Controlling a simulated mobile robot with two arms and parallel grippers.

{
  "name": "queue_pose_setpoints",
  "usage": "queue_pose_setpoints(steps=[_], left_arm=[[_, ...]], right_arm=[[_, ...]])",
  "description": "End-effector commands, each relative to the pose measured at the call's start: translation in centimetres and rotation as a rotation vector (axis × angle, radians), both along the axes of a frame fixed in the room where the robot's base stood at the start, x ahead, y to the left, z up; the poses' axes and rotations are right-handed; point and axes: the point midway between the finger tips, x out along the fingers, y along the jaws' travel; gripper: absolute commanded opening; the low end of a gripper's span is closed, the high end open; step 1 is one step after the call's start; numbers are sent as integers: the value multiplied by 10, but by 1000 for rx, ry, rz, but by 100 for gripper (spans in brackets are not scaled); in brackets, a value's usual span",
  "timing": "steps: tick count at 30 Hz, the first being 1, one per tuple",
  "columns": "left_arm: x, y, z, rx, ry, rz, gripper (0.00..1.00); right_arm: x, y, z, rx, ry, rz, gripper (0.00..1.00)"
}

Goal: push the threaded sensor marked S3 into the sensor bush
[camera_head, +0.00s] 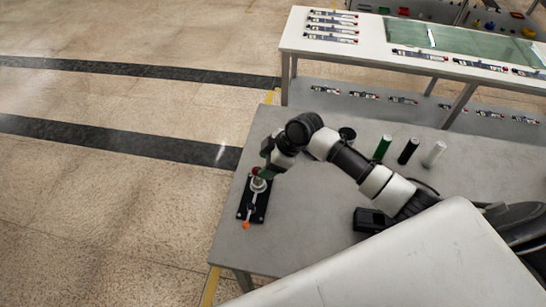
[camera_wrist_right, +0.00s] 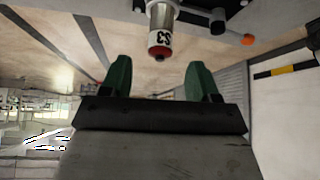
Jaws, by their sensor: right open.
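The threaded sensor marked S3 (camera_wrist_right: 160,40) is a light cylinder with a red end. In the right wrist view it stands out from a metal collar, which looks like the sensor bush (camera_wrist_right: 161,10); how deep it sits I cannot tell. In the head view the bush (camera_head: 258,185) is on a small black plate (camera_head: 246,212) at the table's left edge. My right gripper (camera_wrist_right: 160,76) is open, its green fingers apart and clear of the sensor's red end. In the head view it (camera_head: 262,172) is over the bush and partly hides it. My left gripper is not in view.
On the grey table (camera_head: 310,235) stand a green cylinder (camera_head: 382,148), a black one (camera_head: 408,151), a white one (camera_head: 434,154), a dark cup (camera_head: 347,134) and a black box (camera_head: 370,219). The table's front left is clear.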

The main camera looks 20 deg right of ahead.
Motion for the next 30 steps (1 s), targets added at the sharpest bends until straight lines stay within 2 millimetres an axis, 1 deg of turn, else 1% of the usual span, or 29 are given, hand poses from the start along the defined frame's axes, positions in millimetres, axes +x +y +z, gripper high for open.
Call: queue_pose_setpoints(steps=[3, 6, 9, 30], left_arm=[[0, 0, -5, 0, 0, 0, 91], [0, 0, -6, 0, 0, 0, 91], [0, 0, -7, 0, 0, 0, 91], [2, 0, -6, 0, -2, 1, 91]], right_arm=[[-4, -11, 16, -1, -3, 0, 61], [-7, -16, 26, -2, -1, 1, 61], [-9, -19, 32, 0, 0, 1, 61], [-9, -19, 33, 0, 1, 1, 61]])
